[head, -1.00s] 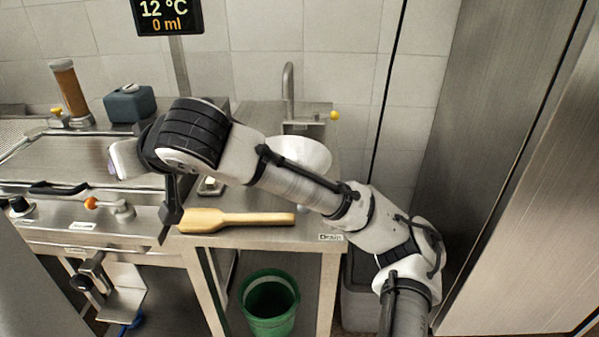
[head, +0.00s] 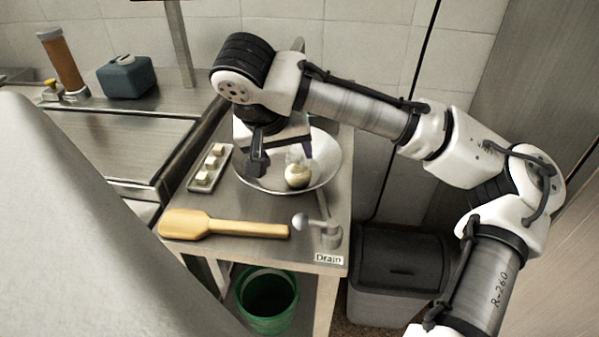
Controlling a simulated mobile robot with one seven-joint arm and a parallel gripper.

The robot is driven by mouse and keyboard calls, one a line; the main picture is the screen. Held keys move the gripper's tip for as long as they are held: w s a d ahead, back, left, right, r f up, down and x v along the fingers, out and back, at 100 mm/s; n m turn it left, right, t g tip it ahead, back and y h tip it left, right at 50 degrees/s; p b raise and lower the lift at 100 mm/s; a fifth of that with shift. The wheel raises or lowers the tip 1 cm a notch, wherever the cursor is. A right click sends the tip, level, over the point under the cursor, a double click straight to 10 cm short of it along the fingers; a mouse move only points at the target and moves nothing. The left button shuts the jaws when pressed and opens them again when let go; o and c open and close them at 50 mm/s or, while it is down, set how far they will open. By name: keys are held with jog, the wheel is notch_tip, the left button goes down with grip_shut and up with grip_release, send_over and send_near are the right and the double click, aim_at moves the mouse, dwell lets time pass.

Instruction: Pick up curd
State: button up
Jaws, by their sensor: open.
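A pale, cream-coloured round lump, which looks like the curd (head: 298,177), lies in a wide white bowl (head: 331,165) on the steel counter. Its upper part looks whitish and partly translucent. My gripper (head: 281,158) is over the bowl, pointing down, with its jaws open. I cannot tell whether a finger touches the lump. The back of the bowl is hidden by my arm.
A small tray (head: 194,184) with several pale cubes stands left of the bowl. A wooden paddle (head: 225,226) and a drain valve (head: 327,232) are at the counter's front. A green bucket (head: 266,318) stands below, and a grey bin (head: 398,290) at right.

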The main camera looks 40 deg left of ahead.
aim_at(296, 171)
jog(key=p+x, duration=0.1)
jog(key=x, duration=0.8)
jog(key=shift+w+a+f, duration=0.1)
jog(key=shift+w, duration=0.1)
jog(key=c, duration=0.8)
